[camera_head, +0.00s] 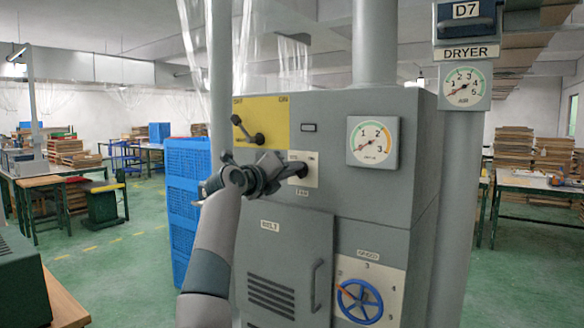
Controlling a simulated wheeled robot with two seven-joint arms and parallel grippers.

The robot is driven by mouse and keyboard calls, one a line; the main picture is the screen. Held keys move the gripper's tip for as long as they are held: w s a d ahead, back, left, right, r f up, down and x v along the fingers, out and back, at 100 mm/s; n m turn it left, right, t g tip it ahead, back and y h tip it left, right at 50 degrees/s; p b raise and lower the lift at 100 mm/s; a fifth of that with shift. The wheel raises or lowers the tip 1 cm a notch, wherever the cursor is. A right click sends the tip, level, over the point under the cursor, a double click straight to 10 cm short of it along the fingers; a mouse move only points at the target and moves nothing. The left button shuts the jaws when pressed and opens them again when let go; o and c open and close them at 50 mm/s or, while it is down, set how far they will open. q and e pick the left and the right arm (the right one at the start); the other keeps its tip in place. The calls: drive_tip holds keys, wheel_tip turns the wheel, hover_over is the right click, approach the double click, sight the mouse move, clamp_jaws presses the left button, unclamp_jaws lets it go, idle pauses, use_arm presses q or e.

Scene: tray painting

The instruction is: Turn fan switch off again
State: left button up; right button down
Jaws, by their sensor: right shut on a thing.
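The fan switch (302,170) is a black lever on a small pale plate (313,178) on the front of the grey dryer cabinet. A small label below the plate appears to read FAN. My right gripper (282,172) reaches up from below and is shut on the fan switch lever. The gripper covers the left part of the plate and much of the lever, so its exact position is hard to tell. Small marks at the plate's top are too small to read surely. My left gripper is not in view.
A second black lever (246,132) sits on a yellow OFF/ON panel just above my gripper. A round gauge (372,142) is to the right. Below are a door with a handle (317,286) and a blue handwheel (359,302). Blue crates (188,205) stand left of the cabinet.

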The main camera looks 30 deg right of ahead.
drive_tip(key=shift+f, duration=0.1)
idle(0.3)
drive_tip(key=c, duration=1.8)
unclamp_jaws()
drive_tip(key=shift+o, duration=0.2)
drive_tip(key=shift+a, duration=0.1)
